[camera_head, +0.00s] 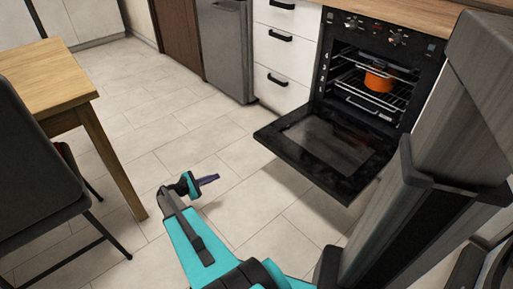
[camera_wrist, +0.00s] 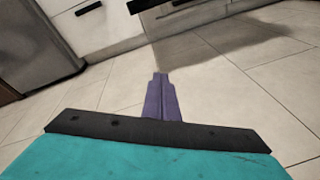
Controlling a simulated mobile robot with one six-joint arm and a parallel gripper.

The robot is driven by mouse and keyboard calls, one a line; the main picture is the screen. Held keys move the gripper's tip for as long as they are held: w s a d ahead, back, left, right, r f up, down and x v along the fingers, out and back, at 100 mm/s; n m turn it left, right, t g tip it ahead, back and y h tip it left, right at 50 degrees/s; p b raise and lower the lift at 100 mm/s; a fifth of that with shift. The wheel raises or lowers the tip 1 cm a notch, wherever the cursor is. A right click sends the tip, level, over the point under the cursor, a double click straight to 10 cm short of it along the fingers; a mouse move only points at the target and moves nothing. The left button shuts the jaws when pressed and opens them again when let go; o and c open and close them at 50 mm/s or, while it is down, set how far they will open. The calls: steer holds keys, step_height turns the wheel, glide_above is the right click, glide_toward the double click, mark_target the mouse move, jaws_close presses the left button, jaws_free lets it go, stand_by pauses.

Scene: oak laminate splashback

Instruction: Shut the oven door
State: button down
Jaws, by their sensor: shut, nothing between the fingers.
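The oven (camera_head: 372,70) is built into the counter, and its black door (camera_head: 328,145) hangs open, folded down to about level above the floor. Wire racks and an orange pot (camera_head: 379,79) show inside the oven. My gripper (camera_head: 210,179) is shut and empty, to the left of the door's outer edge and apart from it, over the floor. In the wrist view the purple fingers (camera_wrist: 161,97) are together, with floor tiles beyond them. A dark edge at the top of the wrist view (camera_wrist: 150,5) looks like part of the oven door.
White drawers (camera_head: 283,53) with black handles and a grey steel appliance (camera_head: 224,50) stand left of the oven. A wooden table (camera_head: 45,75) and a dark chair (camera_head: 40,165) stand at the left. The tiled floor between table and oven is clear.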

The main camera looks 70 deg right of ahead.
steer(key=s+d+f+n+g+h, duration=0.1)
steer(key=s+d+n+h, duration=0.1)
steer(key=s+d, duration=0.3)
steer(key=s+d+f+n+h, duration=0.1)
steer(key=s+d+n+h, duration=0.2)
steer(key=d, duration=0.7)
steer(key=shift+s+d+n+g, duration=0.15)
steer(key=shift+s+n+g, duration=0.25)
steer(key=shift+s, duration=0.45)
steer(key=shift+d, duration=0.15)
steer(key=s+d+r+b, duration=0.4)
steer(key=d+r, duration=0.2)
steer(key=d, duration=0.2)
steer(key=shift+s+r+b, duration=0.15)
steer(key=shift+s+b, duration=0.15)
steer(key=shift+r, duration=0.1)
